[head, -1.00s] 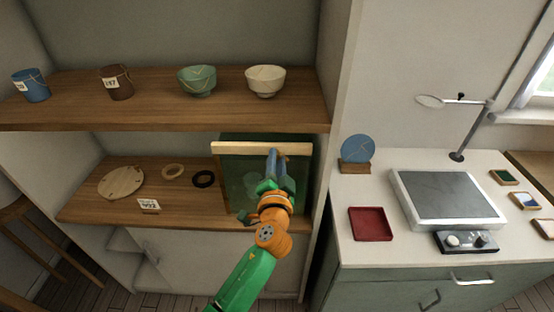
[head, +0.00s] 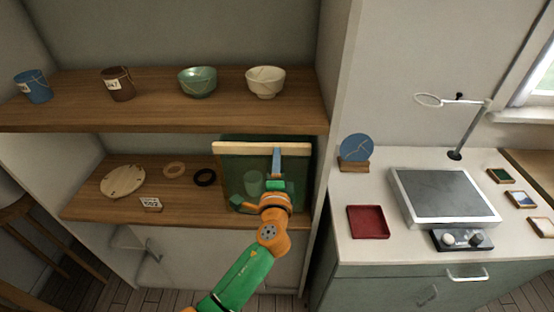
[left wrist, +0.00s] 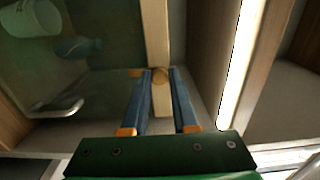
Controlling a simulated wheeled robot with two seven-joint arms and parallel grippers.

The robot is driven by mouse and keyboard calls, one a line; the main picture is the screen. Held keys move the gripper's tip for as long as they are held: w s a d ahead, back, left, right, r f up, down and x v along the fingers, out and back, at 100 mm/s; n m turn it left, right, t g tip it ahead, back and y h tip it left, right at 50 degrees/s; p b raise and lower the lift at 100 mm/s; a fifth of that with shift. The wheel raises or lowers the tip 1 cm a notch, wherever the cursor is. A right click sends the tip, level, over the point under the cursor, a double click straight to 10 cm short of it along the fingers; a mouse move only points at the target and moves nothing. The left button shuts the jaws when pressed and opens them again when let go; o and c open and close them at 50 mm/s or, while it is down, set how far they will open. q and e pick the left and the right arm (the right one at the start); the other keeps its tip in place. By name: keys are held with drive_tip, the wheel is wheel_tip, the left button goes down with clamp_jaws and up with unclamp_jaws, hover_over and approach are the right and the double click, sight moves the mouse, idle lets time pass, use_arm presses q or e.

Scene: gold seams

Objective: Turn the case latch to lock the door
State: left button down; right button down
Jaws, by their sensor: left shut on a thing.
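The case (head: 230,170) stands at the right end of the lower shelf, with a see-through greenish door and a pale wooden bar along its top edge. A pale cup shows dimly inside it (head: 253,182). My left gripper (head: 276,152) reaches up in front of the door to the wooden bar. My right gripper is not in view.
Bowls and mugs stand on the shelf above (head: 150,100). A counter (head: 340,225) with a red tray (head: 368,222) is at the right.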

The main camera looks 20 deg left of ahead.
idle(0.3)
use_arm(q)
drive_tip(key=c, duration=0.7)
unclamp_jaws()
drive_tip(key=shift+s, duration=0.1)
drive_tip(key=b+v, duration=0.1)
drive_tip(key=v, duration=0.6)
